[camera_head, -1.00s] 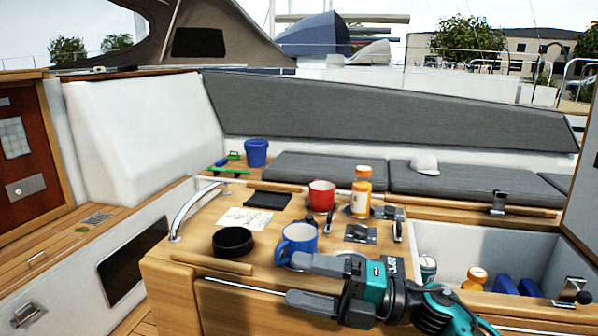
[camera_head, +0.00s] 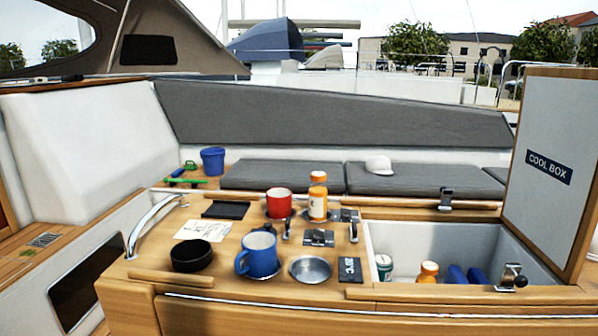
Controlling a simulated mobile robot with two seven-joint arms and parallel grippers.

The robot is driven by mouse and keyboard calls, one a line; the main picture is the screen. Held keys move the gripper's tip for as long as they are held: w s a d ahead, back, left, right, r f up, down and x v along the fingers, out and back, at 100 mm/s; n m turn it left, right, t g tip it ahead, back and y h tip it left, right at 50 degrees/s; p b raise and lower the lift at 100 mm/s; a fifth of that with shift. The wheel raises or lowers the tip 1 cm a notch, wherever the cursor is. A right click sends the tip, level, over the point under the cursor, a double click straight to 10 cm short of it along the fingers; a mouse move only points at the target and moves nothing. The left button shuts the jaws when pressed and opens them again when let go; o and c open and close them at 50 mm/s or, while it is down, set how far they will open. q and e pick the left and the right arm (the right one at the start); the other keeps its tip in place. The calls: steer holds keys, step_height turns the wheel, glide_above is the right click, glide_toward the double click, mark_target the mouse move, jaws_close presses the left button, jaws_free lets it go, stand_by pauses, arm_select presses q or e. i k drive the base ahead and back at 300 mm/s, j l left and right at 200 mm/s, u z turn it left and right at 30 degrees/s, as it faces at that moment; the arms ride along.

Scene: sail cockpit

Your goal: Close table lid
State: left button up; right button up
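The table lid (camera_head: 551,172) stands raised at the right side of the cool box (camera_head: 403,247), with its white inner face and a "COOL BOX" label (camera_head: 549,168) showing. The cool box is open. Inside are a green-and-white can (camera_head: 384,267), an orange-capped bottle (camera_head: 428,272) and blue packs (camera_head: 466,275). A metal latch with a black knob (camera_head: 511,277) sits at its front right rim, and another latch (camera_head: 446,199) is at the back rim. Neither of my grippers is in view.
On the wooden table (camera_head: 215,272), left of the box, stand a blue mug (camera_head: 260,256), a red mug (camera_head: 279,203), an orange bottle (camera_head: 318,197), a black bowl (camera_head: 192,256) and a metal dish (camera_head: 310,269). A steel handrail (camera_head: 146,224) is at the left.

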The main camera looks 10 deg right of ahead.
mark_target(551, 202)
steer(key=k+l, duration=0.1)
steer(key=l, duration=0.95)
steer(key=k+l, duration=0.15)
steer(key=l, duration=0.35)
steer(key=k+l, duration=0.1)
steer(key=l, duration=0.45)
steer(key=k+l, duration=0.1)
steer(key=l, duration=0.95)
steer(key=k+u, duration=0.05)
